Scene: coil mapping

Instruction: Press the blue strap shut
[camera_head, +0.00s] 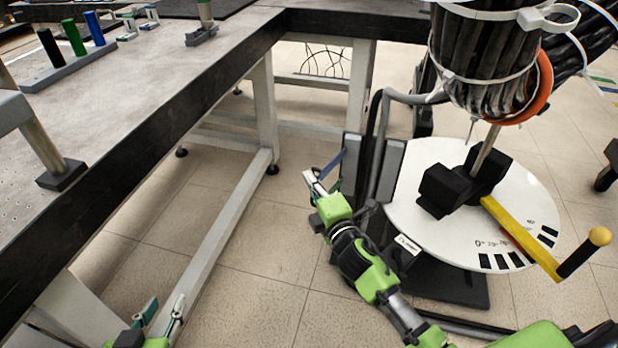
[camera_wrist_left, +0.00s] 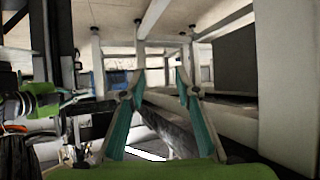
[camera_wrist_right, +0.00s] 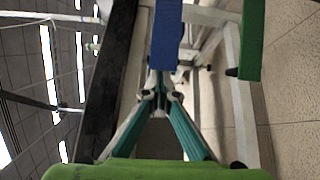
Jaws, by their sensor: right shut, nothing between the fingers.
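The blue strap (camera_wrist_right: 166,35) stands out as a flat band at the top of the right wrist view, just beyond my right fingertips (camera_wrist_right: 160,84). In the head view the strap (camera_head: 333,164) is a short slanted blue piece beside the grey panels of the coil stand. My right gripper (camera_head: 316,186) is shut and empty, with its tips close to the strap; I cannot tell whether they touch. A green strap (camera_wrist_right: 252,40) shows to the right of the blue one in the right wrist view. My left gripper (camera_head: 160,316) is open and empty, low at the bottom left; its spread fingers show in the left wrist view (camera_wrist_left: 158,90).
A black cable coil (camera_head: 480,60) with white ties hangs above a round white dial (camera_head: 415,170) with a yellow crank (camera_head: 520,238). A long workbench (camera_head: 150,75) fills the left and carries a rack (camera_head: 75,70). Open floor (camera_head: 235,255) lies between.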

